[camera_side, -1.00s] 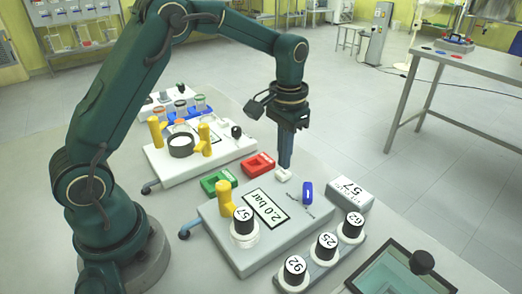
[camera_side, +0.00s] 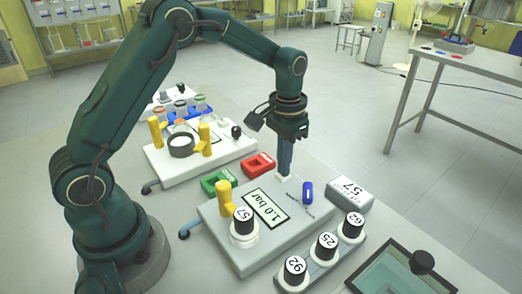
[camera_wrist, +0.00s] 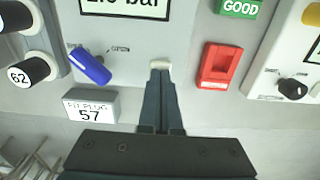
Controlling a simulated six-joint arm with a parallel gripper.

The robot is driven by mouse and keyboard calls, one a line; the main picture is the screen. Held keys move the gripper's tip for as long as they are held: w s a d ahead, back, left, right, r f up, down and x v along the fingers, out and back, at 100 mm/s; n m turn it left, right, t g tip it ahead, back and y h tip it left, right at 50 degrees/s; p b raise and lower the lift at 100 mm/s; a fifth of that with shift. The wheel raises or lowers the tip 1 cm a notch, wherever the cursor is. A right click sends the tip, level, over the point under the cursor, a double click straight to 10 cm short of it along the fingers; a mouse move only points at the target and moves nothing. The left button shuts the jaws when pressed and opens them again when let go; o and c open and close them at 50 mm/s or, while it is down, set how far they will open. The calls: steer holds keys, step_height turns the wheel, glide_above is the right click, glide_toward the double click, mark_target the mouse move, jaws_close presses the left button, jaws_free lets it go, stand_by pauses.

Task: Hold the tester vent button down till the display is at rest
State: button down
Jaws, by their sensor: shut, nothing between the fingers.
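The tester (camera_side: 216,217) is a pale box with a tilted display (camera_side: 265,207) that reads 1.0 bar in the side view. In the wrist view the display (camera_wrist: 125,5) is cut off at the top edge. My gripper (camera_side: 284,175) is shut and points straight down, its tips on the white vent button (camera_wrist: 160,64) at the tester's edge. The tips mostly hide the button in the side view; how far it is pressed I cannot tell. A blue knob (camera_side: 307,191) sits beside the button, apart from my fingers. A black plug marked 57 (camera_side: 244,220) sits on the tester.
A red tray (camera_side: 260,164) and a green tray (camera_side: 219,181) lie behind the tester. A block labelled 57 (camera_side: 350,193) stands beside it. A rack with plugs 92, 25 and 62 (camera_side: 323,262) is in front, near a glass-topped basin (camera_side: 395,275). A yellow handle (camera_side: 224,196) rises from the tester.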

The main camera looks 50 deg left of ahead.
stand_by(0.3)
steer(key=shift+r, duration=3.55)
step_height(320, 180, up, 6)
steer(key=f+t, duration=0.1)
steer(key=t, duration=0.1)
glide_above(280, 181)
steer(key=s+r+t, duration=0.2)
steer(key=s+r, duration=0.3)
steer(key=s, duration=0.2)
steer(key=s+d+f+t, duration=0.1)
steer(key=s+f, duration=0.4)
steer(key=s, duration=0.4)
steer(key=shift+s+d+f+t, duration=0.2)
steer(key=shift+s+f+t, duration=0.1)
steer(key=shift+f, duration=0.1)
